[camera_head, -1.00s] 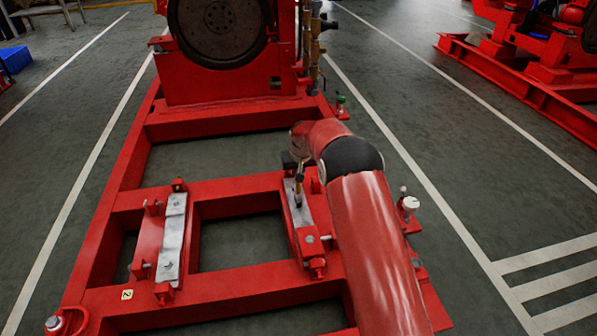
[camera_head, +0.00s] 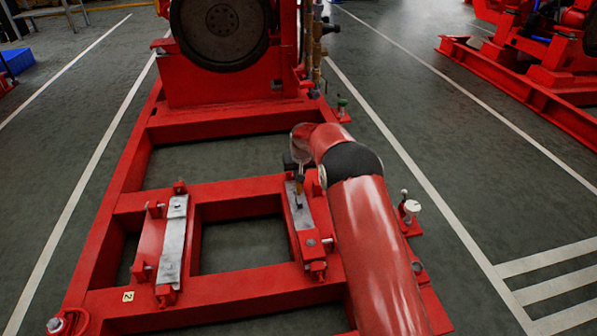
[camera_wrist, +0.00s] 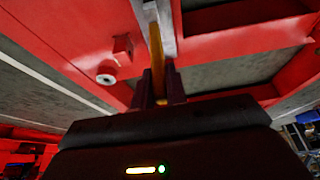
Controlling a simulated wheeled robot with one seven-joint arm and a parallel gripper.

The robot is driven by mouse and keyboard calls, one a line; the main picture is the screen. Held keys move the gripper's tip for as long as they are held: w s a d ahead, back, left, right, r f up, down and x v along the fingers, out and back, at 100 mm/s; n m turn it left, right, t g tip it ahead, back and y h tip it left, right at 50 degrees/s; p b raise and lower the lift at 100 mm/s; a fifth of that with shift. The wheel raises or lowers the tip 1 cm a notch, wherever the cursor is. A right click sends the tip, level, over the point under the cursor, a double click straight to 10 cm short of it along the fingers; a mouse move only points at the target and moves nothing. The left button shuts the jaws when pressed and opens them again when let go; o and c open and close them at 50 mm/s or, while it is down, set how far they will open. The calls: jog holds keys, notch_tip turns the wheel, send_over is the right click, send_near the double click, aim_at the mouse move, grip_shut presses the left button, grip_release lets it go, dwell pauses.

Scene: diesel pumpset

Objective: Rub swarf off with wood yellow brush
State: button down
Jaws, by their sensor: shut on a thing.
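My gripper (camera_wrist: 159,88) is shut on the yellow wooden brush (camera_wrist: 156,50), whose handle stands between the fingers in the wrist view. In the head view the brush (camera_head: 299,186) is small and partly behind my wrist. Its lower end is at the right grey metal pad (camera_head: 304,217) on the red frame; I cannot tell whether the bristles touch. The pad also shows behind the brush in the wrist view (camera_wrist: 167,42). A second grey pad (camera_head: 173,240) lies on the left mount. Swarf is too small to make out.
The red base frame (camera_head: 240,290) has open gaps between its beams. Bolts and brackets stand beside both pads. An engine with a dark flywheel (camera_head: 221,30) stands at the back. A white-topped fitting (camera_head: 411,207) is right of my arm.

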jog(key=shift+s+d+b, duration=1.05)
jog(key=shift+s+b, duration=0.65)
jog(key=shift+s, duration=3.3)
jog(key=w+a+p, duration=0.2)
jog(key=w+p, duration=0.2)
jog(key=w, duration=0.7)
jog(key=shift+a, duration=0.15)
dwell(0.7)
